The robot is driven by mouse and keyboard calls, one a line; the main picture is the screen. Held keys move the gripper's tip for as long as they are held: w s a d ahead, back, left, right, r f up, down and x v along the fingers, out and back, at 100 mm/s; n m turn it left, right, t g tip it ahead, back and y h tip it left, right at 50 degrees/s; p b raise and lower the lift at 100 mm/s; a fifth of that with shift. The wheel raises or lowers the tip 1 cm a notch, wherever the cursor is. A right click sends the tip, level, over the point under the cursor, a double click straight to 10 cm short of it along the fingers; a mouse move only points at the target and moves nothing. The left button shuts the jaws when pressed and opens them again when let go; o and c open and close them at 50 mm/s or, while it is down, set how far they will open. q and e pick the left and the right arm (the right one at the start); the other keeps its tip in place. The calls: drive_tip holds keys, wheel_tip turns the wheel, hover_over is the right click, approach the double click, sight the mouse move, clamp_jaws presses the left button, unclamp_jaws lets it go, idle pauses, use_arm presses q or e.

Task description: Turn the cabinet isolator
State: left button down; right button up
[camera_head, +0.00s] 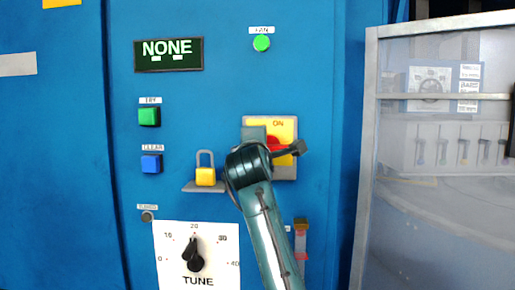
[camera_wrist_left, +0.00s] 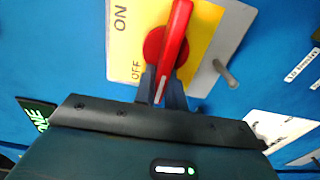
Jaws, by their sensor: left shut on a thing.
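The cabinet isolator has a red handle (camera_wrist_left: 174,45) on a round red hub, on a yellow plate (camera_head: 286,130) with a grey backing. The plate is marked ON at its top in the head view; the wrist view also shows OFF. In the wrist view the handle runs nearly up and down the picture, crosswise to the upright of the plate. My left gripper (camera_wrist_left: 162,92) is shut on the handle's near end, a dark finger on each side. In the head view my left arm covers much of the handle and plate. My right gripper is not in view.
A yellow padlock (camera_head: 205,176) sits on a small grey shelf left of the isolator. A display (camera_head: 168,54) reads NONE. Green and blue buttons and a TUNE dial (camera_head: 195,260) are on the blue panel. A framed clear guard (camera_head: 430,140) stands at right.

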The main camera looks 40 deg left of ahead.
use_arm(q)
drive_tip(key=shift+f, duration=0.15)
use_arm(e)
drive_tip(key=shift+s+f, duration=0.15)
use_arm(q)
drive_tip(key=c, duration=1.5)
unclamp_jaws()
drive_tip(key=shift+o, duration=0.2)
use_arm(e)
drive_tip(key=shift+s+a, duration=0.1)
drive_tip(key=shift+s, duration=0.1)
use_arm(q)
drive_tip(key=b+v, duration=0.3)
drive_tip(key=v, duration=1)
drive_tip(key=shift+s, duration=0.15)
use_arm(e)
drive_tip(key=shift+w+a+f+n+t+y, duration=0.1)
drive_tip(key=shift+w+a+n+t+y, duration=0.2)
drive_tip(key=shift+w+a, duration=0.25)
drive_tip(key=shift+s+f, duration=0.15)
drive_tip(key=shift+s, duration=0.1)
